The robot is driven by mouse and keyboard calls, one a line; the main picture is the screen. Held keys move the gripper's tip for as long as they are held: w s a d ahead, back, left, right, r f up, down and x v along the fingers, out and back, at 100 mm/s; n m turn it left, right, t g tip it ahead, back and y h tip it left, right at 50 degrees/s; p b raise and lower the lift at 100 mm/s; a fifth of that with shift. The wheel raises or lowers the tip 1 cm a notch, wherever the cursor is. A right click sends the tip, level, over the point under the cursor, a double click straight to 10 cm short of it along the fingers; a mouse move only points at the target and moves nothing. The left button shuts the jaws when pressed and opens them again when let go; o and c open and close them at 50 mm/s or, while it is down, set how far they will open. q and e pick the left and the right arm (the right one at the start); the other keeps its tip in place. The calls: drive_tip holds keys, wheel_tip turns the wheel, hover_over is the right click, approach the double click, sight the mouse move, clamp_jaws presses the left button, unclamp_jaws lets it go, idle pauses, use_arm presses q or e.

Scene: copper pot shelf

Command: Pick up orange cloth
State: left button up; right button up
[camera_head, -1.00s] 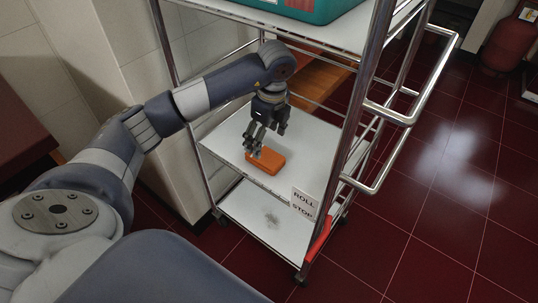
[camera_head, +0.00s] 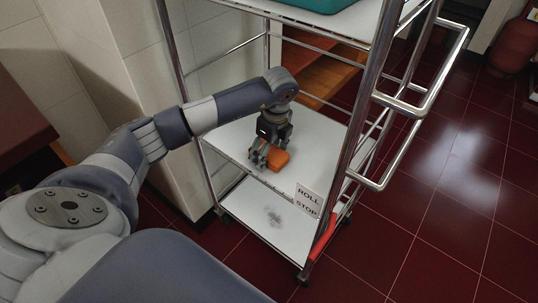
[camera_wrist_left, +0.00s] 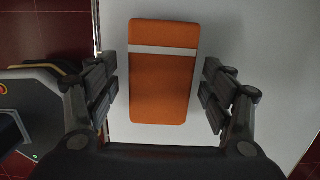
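The orange cloth (camera_head: 279,160) is a folded, block-like rectangle on the middle shelf of the metal cart. In the left wrist view the cloth (camera_wrist_left: 160,85) shows a pale stripe near its far end. My left gripper (camera_head: 262,163) is over the cloth, pointing down. In the left wrist view the left gripper (camera_wrist_left: 160,92) is open, with one finger on each side of the cloth and white shelf visible between fingers and cloth. Part of the cloth is hidden by the gripper in the head view. My right gripper is not in view.
The cart's middle shelf (camera_head: 228,137) is otherwise bare. Chrome posts (camera_head: 350,150) and a side handle (camera_head: 395,160) bound it. A teal crate (camera_head: 318,4) sits on the top shelf above. The lower shelf (camera_head: 262,215) carries a dark smudge.

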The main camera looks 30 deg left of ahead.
sight(270, 151)
use_arm(q)
drive_tip(key=c, duration=0.8)
drive_tip(key=shift+r, duration=0.5)
wheel_tip(270, 151, up, 3)
drive_tip(key=shift+w+f+p, duration=0.1)
drive_tip(key=shift+f+p, duration=0.1)
drive_tip(key=shift+p, duration=0.3)
drive_tip(key=s, duration=0.5)
drive_tip(key=shift+d+r+p, duration=0.25)
drive_tip(key=shift+d+p, duration=0.05)
drive_tip(key=shift+p, duration=0.05)
drive_tip(key=s, duration=0.3)
drive_tip(key=s+d, duration=0.1)
drive_tip(key=s, duration=0.3)
drive_tip(key=s+r, duration=0.1)
drive_tip(key=s, duration=0.3)
drive_tip(key=shift+d+p, duration=0.35)
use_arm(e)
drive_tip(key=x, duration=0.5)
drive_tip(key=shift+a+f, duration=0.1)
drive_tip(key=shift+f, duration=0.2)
